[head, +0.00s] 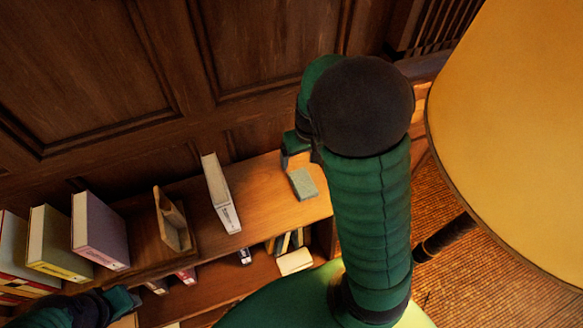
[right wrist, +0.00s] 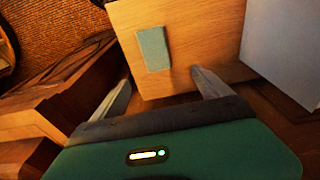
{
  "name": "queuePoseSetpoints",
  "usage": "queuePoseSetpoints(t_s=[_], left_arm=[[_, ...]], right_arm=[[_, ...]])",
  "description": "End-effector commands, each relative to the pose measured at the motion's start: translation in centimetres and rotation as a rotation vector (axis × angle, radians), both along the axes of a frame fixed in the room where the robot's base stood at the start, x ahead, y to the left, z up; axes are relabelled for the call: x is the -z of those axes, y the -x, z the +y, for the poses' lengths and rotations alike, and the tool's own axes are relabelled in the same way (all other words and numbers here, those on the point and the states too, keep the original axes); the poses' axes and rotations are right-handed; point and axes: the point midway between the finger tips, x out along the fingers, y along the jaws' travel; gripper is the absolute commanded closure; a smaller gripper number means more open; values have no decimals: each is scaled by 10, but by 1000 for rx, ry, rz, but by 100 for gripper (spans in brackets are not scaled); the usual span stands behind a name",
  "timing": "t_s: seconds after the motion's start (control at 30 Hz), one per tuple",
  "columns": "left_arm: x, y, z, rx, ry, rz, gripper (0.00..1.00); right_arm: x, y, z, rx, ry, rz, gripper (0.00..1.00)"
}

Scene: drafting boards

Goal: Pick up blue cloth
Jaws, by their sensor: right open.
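The blue cloth (head: 302,184) is a small, flat, grey-blue rectangle lying on the right end of the wooden shelf top. It also shows in the right wrist view (right wrist: 154,48). My right gripper (head: 288,158) is just beside the cloth at the back, mostly hidden behind my right arm in the head view. In the right wrist view my right gripper (right wrist: 163,84) is open and empty, its fingers apart, with the cloth ahead of the gap. My left gripper (head: 122,299) shows only partly at the lower left, its fingers unclear.
The shelf (head: 265,178) also bears an upright white book (head: 221,193), a wooden holder (head: 172,220), a purple book (head: 99,230) and more books leftward. Books stand on the lower shelf. A wood-panelled wall rises behind.

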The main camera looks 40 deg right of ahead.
Motion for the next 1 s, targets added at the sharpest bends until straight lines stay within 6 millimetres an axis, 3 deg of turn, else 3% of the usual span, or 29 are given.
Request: queuePoseSetpoints(t_s=[0.1,0.3,0.53,0.73,1.0], left_arm=[[6,1,0,0,0,1,64],[9,0,0,0,0,0,64],[7,0,0,0,0,0,64],[4,0,0,0,0,-1,64],[4,0,0,0,0,0,64]], right_arm=[[37,-4,-2,4,-1,8,13],[85,-15,-4,0,0,10,13],[110,-15,-6,4,-3,10,13],[144,-14,-9,2,-1,7,13],[150,-18,-9,-1,-1,6,14]])
